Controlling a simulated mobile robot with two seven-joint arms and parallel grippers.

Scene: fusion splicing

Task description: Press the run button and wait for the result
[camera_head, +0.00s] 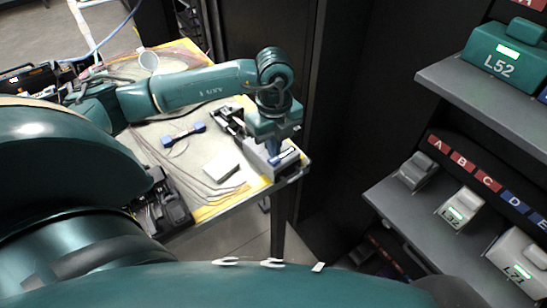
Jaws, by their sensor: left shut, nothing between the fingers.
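My left gripper (273,152) is shut and empty. It points down over a pale grey device (262,166) at the right corner of the table. The gripper covers part of the device's top, and I cannot tell whether the fingertips touch it. The run button cannot be made out; it is hidden or too small to see. No result or display can be read on this device. My right gripper is not in view.
The table (207,211) has yellow edges and carries thin cables, a blue dumbbell-shaped item (183,134), a white block (222,165) and a black device (170,207). Grey shelves (408,206) with labelled units, including L52 (502,62), stand at the right.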

